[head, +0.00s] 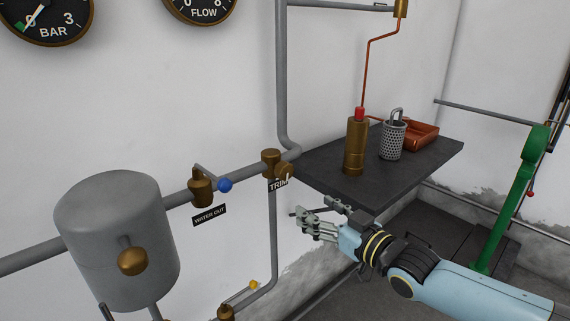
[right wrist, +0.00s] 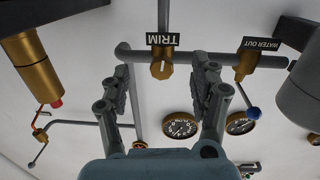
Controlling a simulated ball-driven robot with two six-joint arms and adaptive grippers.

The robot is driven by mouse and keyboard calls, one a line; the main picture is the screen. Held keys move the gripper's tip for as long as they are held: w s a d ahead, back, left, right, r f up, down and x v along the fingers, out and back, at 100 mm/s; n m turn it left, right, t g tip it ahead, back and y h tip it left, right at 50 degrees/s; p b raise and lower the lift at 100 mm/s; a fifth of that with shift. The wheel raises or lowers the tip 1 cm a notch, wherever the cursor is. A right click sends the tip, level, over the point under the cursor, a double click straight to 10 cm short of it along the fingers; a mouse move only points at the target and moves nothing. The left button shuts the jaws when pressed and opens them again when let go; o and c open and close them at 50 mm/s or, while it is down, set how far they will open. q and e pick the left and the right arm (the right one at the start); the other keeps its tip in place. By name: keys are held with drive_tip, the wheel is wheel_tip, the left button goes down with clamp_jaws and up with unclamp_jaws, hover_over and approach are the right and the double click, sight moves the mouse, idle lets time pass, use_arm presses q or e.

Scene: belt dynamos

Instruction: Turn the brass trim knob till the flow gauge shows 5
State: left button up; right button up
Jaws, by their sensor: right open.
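The brass trim knob (head: 285,171) sits on the pipe fitting above the TRIM label (head: 278,185) at the middle of the head view. In the right wrist view, which is upside down, the knob (right wrist: 162,69) shows a pale mark and appears between my fingers, beyond their tips. My right gripper (head: 311,213) is open and empty, below and right of the knob, apart from it. The flow gauge (head: 202,9) is cut off at the top of the head view; its needle is not visible there. It also shows in the wrist view (right wrist: 180,125), too small to read. My left gripper is not in view.
A dark shelf (head: 335,188) juts out right of the knob, bearing a brass cylinder (head: 356,146), a perforated metal cup (head: 393,141) and a red tray (head: 425,136). The blue-handled water-out valve (head: 201,187) and a grey tank (head: 117,236) stand left. A green lever (head: 524,190) stands right.

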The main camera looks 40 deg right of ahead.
drive_tip(key=n, duration=0.1)
approach(288, 173)
drive_tip(key=shift+t+y, duration=0.3)
drive_tip(key=shift+y, duration=0.1)
drive_tip(key=w, duration=0.1)
drive_tip(key=w+b, duration=0.1)
drive_tip(key=w, duration=0.2)
drive_tip(key=shift+w+a+f+b, duration=0.1)
drive_tip(key=shift+a+f+b, duration=0.1)
drive_tip(key=shift+f+b, duration=0.1)
drive_tip(key=w+b, duration=0.3)
drive_tip(key=b, duration=0.4)
drive_tip(key=shift+w+f, duration=0.1)
drive_tip(key=shift+w, duration=0.15)
drive_tip(key=w+b, duration=0.2)
drive_tip(key=b, duration=0.1)
drive_tip(key=shift+w+a, duration=0.15)
drive_tip(key=shift+w, duration=0.1)
drive_tip(key=shift+w+a+r+b, duration=0.1)
drive_tip(key=shift+w+r+b, duration=0.2)
drive_tip(key=shift+w, duration=0.3)
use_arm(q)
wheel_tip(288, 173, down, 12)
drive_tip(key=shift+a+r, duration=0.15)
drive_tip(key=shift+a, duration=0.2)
use_arm(e)
drive_tip(key=shift+w, duration=0.1)
drive_tip(key=shift+c, duration=0.5)
